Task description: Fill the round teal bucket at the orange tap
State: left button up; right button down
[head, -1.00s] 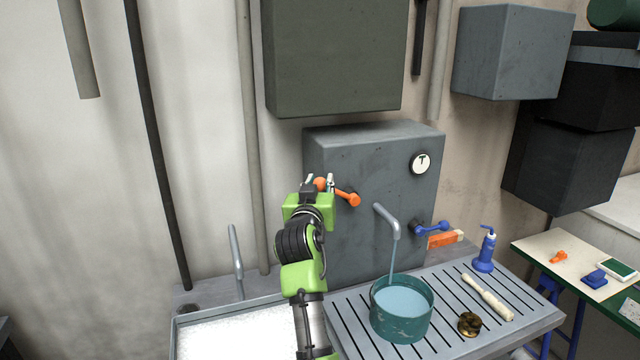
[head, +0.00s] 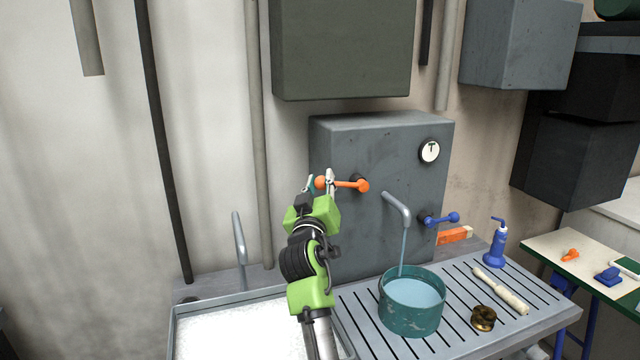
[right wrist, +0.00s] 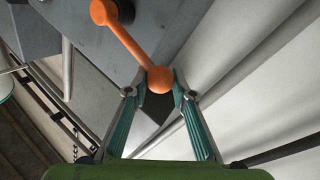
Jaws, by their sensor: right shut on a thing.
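The round teal bucket (head: 411,318) stands upright on the slatted drainboard under the grey spout (head: 397,207). A stream of water runs from the spout into it, and a pale water surface shows a little below the rim. The orange tap lever (head: 345,184) on the grey wall box lies nearly level, hub at right, ball end at left. My right gripper (head: 323,183) is shut on the ball end. In the right wrist view the orange ball (right wrist: 160,79) sits between the fingertips (right wrist: 162,90). My left gripper is out of view.
A blue tap lever (head: 438,219) and an orange-and-wood block (head: 455,236) are right of the spout. A blue bottle (head: 496,246), a pale wooden handle (head: 502,290) and a brass fitting (head: 483,318) stand or lie right of the bucket. A white-filled basin (head: 235,327) is at left.

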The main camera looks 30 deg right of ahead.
jog(key=c, duration=1.8)
grip_release()
jog(key=shift+d+f, duration=0.15)
jog(key=shift+d, duration=0.05)
jog(key=shift+o, duration=0.6)
jog(key=shift+w+d+f, duration=0.1)
jog(key=shift+w+d, duration=0.05)
jog(key=shift+d, duration=0.1)
jog(key=shift+a+r, duration=0.15)
jog(key=shift+r, duration=0.25)
notch_tip(320, 180, up, 9)
jog(key=shift+r, duration=0.1)
